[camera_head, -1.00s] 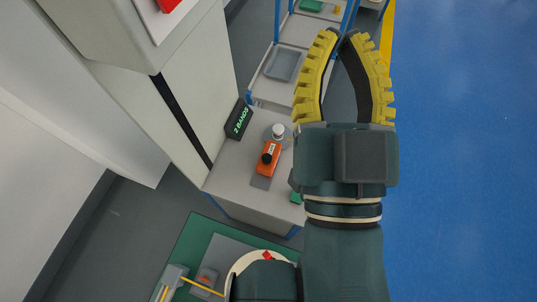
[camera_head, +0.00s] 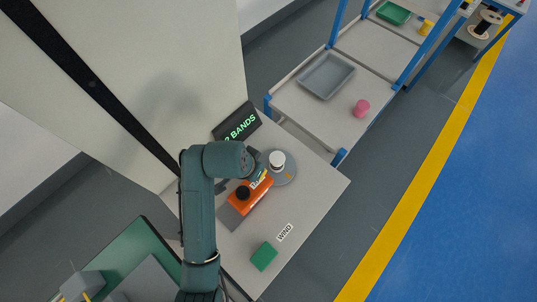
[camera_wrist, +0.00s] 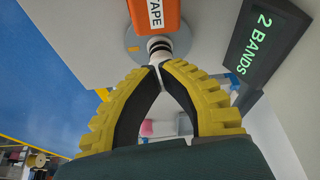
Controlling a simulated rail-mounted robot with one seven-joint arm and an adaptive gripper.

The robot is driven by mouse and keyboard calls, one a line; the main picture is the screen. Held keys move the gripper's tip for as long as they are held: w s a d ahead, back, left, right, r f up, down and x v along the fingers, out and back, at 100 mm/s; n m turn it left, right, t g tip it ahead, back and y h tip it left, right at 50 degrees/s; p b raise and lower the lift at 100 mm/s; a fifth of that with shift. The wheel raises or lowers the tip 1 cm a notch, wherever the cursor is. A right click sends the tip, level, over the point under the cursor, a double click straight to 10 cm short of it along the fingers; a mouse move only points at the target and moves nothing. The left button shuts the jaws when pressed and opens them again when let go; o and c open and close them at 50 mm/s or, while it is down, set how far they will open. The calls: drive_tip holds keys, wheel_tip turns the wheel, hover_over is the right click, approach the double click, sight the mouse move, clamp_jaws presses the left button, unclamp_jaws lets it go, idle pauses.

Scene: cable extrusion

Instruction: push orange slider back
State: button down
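The orange slider (camera_head: 250,195), a block with a black knob, lies on a grey strip on the grey table. It also shows at the top of the wrist view (camera_wrist: 155,14), with the label TAPE. My gripper (camera_wrist: 160,68) has yellow ribbed fingers whose tips come together, with nothing clearly held. The tips are close to a white-capped post (camera_head: 277,160) on a round grey disc, beside the slider's far end. In the head view my wrist and forearm hide most of the gripper. I cannot tell whether the tips touch the slider or the post.
A dark sign reading 2 BANDS (camera_head: 238,122) stands close to my wrist, by the pale cabinet wall (camera_head: 150,60). A green block (camera_head: 264,256) and a WIND label (camera_head: 285,232) are at the front right. The table's right side is clear. Beyond stands a blue-framed shelf (camera_head: 300,110).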

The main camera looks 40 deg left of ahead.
drive_tip(key=shift+s+a+f, duration=0.35)
drive_tip(key=shift+s+a, duration=0.25)
drive_tip(key=shift+s, duration=0.1)
drive_tip(key=b, duration=0.2)
hover_over(252, 186)
drive_tip(key=w, duration=0.4)
drive_tip(key=f, duration=0.8)
drive_tip(key=shift+s+a+f, duration=0.2)
drive_tip(key=shift+a+f, duration=0.05)
drive_tip(key=shift+a, duration=0.15)
drive_tip(key=shift+f+p, duration=0.3)
drive_tip(key=shift+f, duration=0.3)
drive_tip(key=s, duration=0.3)
drive_tip(key=shift+d+r+p, duration=0.15)
drive_tip(key=shift+d+p, duration=0.1)
drive_tip(key=shift+p, duration=0.05)
drive_tip(key=shift+s+d, duration=0.1)
drive_tip(key=shift+s, duration=0.2)
